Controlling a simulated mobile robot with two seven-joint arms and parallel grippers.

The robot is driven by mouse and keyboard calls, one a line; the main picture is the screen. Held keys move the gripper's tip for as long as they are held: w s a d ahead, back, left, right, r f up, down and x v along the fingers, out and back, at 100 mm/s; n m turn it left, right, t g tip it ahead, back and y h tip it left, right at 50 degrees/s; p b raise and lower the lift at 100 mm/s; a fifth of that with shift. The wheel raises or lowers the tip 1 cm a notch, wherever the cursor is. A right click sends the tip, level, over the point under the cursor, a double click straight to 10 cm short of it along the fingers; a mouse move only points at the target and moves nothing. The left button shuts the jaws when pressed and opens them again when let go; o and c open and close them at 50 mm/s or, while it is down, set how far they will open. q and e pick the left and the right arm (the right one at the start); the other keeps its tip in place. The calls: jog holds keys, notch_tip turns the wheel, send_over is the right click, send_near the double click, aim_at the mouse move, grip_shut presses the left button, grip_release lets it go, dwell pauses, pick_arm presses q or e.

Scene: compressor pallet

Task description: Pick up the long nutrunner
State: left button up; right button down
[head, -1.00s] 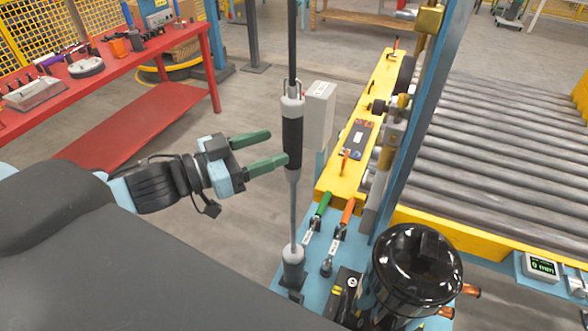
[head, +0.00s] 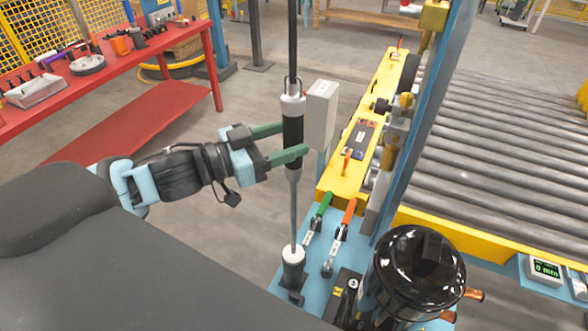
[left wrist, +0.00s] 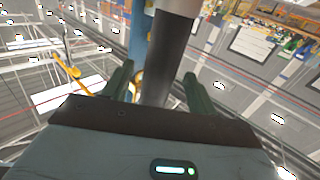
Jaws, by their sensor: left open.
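The long nutrunner (head: 293,135) hangs upright from a black line in the head view. It has a black grip, a silver collar above and a thin grey shaft below. The shaft's lower end meets a grey cylindrical piece (head: 293,262) on the blue fixture. My left gripper (head: 293,140) is open, with its green fingers reaching to the nutrunner's black grip. In the left wrist view the dark grip (left wrist: 167,55) stands between the two spread fingers (left wrist: 158,90). I cannot tell whether either finger touches it. My right gripper is not in view.
A white box (head: 322,115) sits just right of the nutrunner. A yellow beam (head: 340,178), green and orange levers and a black glossy compressor (head: 415,265) stand to the right. A roller conveyor (head: 500,150) lies beyond. A red workbench (head: 135,120) stands at left.

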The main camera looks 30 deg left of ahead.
pick_arm(q)
jog(key=shift+x, duration=1)
grip_shut()
dwell(0.8)
jog(key=shift+r, duration=0.2)
